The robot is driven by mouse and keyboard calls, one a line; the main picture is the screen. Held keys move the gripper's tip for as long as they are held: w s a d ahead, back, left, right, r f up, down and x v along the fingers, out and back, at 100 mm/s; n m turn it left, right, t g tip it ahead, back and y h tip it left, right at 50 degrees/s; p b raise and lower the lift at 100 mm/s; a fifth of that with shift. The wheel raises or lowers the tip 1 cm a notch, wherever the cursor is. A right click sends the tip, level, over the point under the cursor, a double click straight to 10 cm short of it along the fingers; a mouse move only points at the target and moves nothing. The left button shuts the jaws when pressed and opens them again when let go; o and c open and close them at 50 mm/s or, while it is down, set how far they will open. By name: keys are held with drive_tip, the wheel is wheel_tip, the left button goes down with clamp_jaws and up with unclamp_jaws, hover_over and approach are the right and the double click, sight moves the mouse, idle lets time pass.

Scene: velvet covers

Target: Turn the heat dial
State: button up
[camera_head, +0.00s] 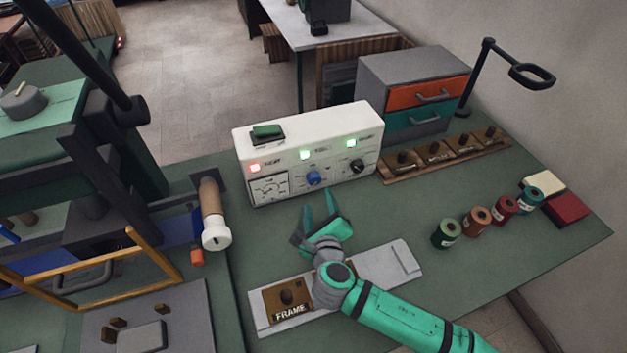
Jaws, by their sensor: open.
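A white control box (307,150) stands on the green bench. Its front face carries a blue dial (313,178) in the middle and a black dial (357,166) at the right. Nothing shows between the fingers. Whether they touch the box is unclear.
A grey plate (385,268) with a brown block marked FRAME (288,299) lies under my arm. Several thread spools (478,220) stand at the right. A drawer unit (414,88) is behind the box. A press with a wooden handle (210,200) is at the left.

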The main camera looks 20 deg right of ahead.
sight(315, 181)
drive_tip(key=x, duration=0.9)
drive_tip(key=shift+w+f, duration=0.1)
drive_tip(key=shift+w, duration=0.2)
drive_tip(key=shift+c, duration=0.2)
drive_tip(key=shift+d, duration=0.1)
drive_tip(key=c, duration=1)
